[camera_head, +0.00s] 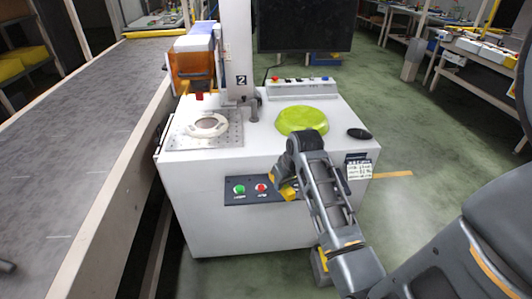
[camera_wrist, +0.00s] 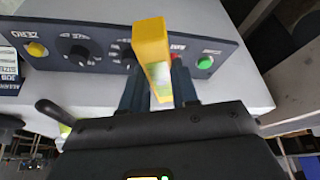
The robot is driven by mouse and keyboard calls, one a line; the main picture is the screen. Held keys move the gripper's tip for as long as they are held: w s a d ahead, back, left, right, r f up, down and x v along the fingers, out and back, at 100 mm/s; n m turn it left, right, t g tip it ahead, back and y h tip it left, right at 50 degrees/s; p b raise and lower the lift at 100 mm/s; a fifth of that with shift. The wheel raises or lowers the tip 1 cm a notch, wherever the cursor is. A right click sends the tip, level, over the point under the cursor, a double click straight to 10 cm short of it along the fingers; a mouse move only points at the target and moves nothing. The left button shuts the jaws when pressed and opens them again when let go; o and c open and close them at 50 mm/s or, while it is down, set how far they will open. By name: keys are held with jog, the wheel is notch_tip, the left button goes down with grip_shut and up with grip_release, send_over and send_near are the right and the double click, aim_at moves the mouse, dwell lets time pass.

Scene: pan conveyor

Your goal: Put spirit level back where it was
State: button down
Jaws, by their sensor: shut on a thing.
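The spirit level is a yellow bar with a pale side (camera_wrist: 151,48), upright between my fingers in the wrist view. My gripper (camera_wrist: 158,88) is shut on it, with one dark finger on each side. In the head view the yellow level (camera_head: 288,191) shows only in part, at the front of the white machine, near its button panel. My gripper (camera_head: 284,181) hangs there, pointing down, with its fingers mostly hidden. I cannot tell whether the level touches the panel.
The white machine cabinet (camera_head: 215,220) carries a lime green pan (camera_head: 301,120), a black object (camera_head: 358,133), and a pale ring (camera_head: 207,126) on a metal plate. A front panel (camera_head: 240,190) has green and red buttons. A grey conveyor (camera_head: 75,120) runs along the left.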

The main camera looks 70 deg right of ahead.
jog(key=w+a+f+n+y, duration=0.1)
jog(key=w+a+f, duration=0.3)
jog(key=a, duration=0.8)
jog(key=w+a+f+n+y, duration=0.1)
jog(key=w+a+f+n, duration=0.3)
jog(key=a+f, duration=0.4)
jog(key=w+a+f+n+t+y, duration=0.1)
jog(key=w+a+f+n, duration=0.2)
jog(key=a, duration=1.4)
jog(key=x, duration=0.4)
